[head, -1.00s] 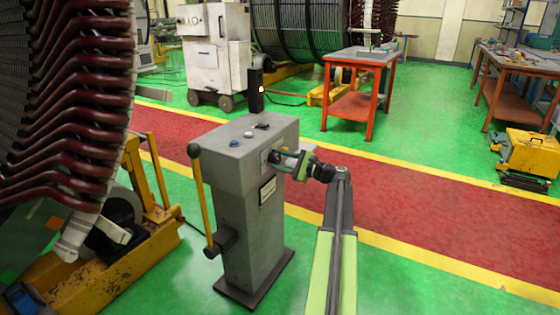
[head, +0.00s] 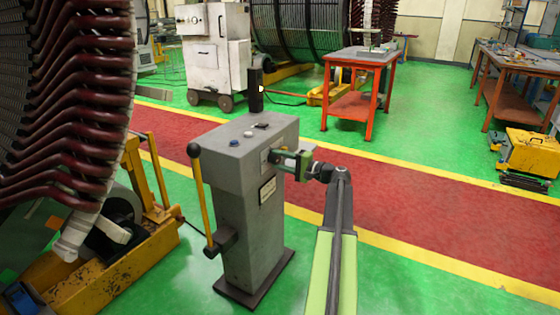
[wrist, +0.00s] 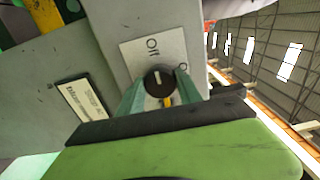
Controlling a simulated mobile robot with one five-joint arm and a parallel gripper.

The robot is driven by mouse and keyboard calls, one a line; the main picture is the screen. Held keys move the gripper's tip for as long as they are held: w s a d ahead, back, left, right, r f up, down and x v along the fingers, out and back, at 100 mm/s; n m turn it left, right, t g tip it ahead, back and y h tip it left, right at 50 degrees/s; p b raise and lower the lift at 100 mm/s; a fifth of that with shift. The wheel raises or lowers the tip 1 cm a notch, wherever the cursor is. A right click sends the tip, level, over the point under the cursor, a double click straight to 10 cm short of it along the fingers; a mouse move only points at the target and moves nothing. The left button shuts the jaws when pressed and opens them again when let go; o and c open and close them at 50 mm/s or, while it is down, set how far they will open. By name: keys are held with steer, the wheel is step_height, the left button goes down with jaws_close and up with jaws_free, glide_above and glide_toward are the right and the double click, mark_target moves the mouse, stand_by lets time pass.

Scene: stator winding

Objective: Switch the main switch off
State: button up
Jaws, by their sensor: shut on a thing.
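The main switch is a black rotary knob (wrist: 158,82) on a pale plate (wrist: 135,62) marked "Off", with a second, partly hidden label to the right. The knob's white mark points towards "Off". The plate is on the side of a grey control pedestal (head: 245,215). In the wrist view, my gripper (wrist: 163,90) has its green fingers on both sides of the knob, shut on it. In the head view, my gripper (head: 277,157) reaches the pedestal's right face and hides the knob.
The large stator (head: 65,110) is at the left. An orange table (head: 360,95) stands behind. The red floor lane (head: 430,215) to the right is clear.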

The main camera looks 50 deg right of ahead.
stand_by(0.6)
steer(key=o, duration=1.4)
steer(key=shift+c, duration=0.2)
steer(key=shift+s, duration=0.1)
steer(key=v, duration=1.7)
steer(key=shift+s, duration=0.15)
